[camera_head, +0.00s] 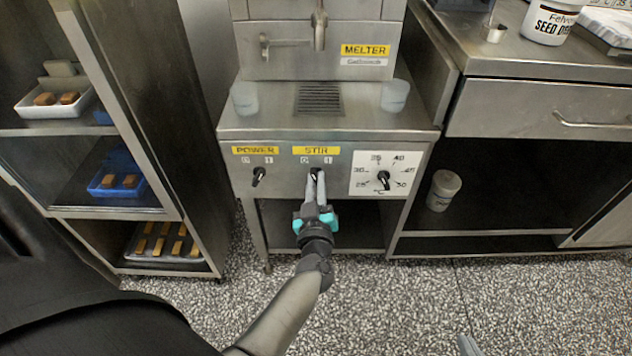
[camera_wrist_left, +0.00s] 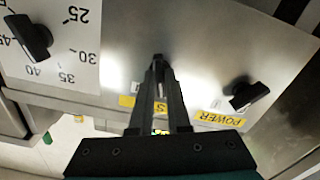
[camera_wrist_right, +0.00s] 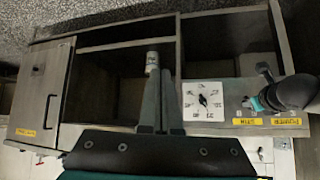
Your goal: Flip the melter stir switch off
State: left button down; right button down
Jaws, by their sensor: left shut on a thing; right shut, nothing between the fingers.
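The melter (camera_head: 320,130) is a steel machine with a front control panel. Its stir switch (camera_head: 316,174) is a small black knob under the yellow STIR label, between the marks 0 and 1. My left gripper (camera_head: 315,184) is shut on the stir switch, with its fingers on either side of the knob. In the left wrist view the switch (camera_wrist_left: 158,60) shows at the fingertips. The fingers hide much of it, so I cannot tell which mark it points to. My right gripper (camera_wrist_right: 160,85) is shut and empty, away from the panel; its tip (camera_head: 467,345) shows at the head view's bottom edge.
The power switch (camera_head: 258,176) is left of the stir switch and the temperature dial (camera_head: 384,179) is right of it. A shelf rack (camera_head: 150,212) with trays stands at the left. A steel counter (camera_head: 520,70) stands at the right. The speckled floor in front is clear.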

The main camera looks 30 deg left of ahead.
pick_arm(q)
jog(key=shift+a, duration=0.1)
jog(key=shift+n+p, duration=0.35)
jog(key=shift+n, duration=0.85)
pick_arm(e)
jog(key=shift+s+d+g+h, duration=0.5)
jog(key=shift+s+d+g, duration=0.4)
jog(key=shift+d, duration=0.25)
pick_arm(q)
jog(key=c, duration=0.9)
grip_release()
jog(key=shift+r, duration=0.1)
